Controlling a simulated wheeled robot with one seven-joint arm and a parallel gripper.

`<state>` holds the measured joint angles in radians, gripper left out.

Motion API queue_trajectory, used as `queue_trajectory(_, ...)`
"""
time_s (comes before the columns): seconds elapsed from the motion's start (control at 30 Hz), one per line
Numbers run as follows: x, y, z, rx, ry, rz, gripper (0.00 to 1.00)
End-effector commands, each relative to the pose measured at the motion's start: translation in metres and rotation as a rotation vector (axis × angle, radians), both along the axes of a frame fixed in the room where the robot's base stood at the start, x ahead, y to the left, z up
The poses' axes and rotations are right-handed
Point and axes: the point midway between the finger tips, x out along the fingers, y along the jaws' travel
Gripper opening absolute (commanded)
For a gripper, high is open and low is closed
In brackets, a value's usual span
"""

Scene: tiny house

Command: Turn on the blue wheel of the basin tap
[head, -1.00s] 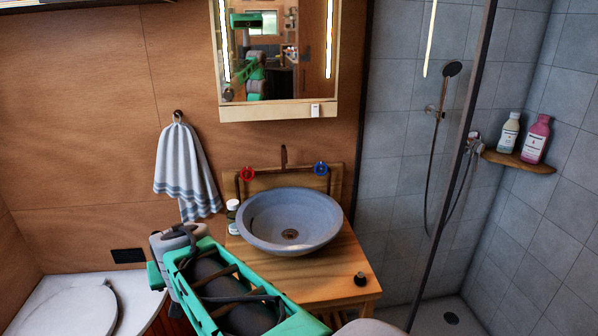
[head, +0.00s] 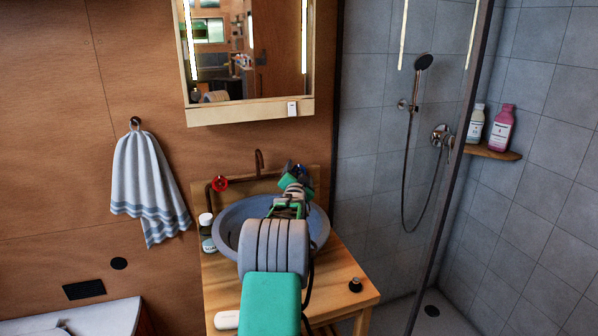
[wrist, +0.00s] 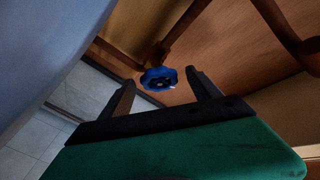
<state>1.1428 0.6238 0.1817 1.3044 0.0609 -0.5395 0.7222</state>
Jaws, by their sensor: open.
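The blue wheel (wrist: 157,78) of the basin tap shows in the wrist view, between and just beyond the tips of my open gripper (wrist: 161,82). The fingers appear apart from it, with one on each side. In the head view my gripper (head: 291,180) reaches over the basin to the tap's right side and mostly hides the blue wheel. The red wheel (head: 220,184) is in plain view at the tap's left. The dark tap spout (head: 259,161) stands between the wheels. The grey round basin (head: 227,232) is partly hidden by my arm.
The basin stands on a wooden counter (head: 345,283). A small bottle (head: 206,232) is at its left and a dark stopper (head: 355,285) at its front right. A mirror cabinet (head: 250,112) hangs above. A glass shower partition (head: 447,170) is to the right.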

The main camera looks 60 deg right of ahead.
Motion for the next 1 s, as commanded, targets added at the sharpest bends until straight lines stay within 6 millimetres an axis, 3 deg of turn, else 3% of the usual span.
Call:
queue_trajectory(0.1, 0.0033, -0.0098, 0.0001, 0.000, 0.001, -0.001, 0.72)
queue_trajectory(0.37, 0.0031, -0.0125, -0.0003, 0.001, 0.001, -0.002, 0.72)
queue_trajectory(1.0, 0.0032, -0.0121, -0.0003, 0.001, 0.001, -0.002, 0.21)
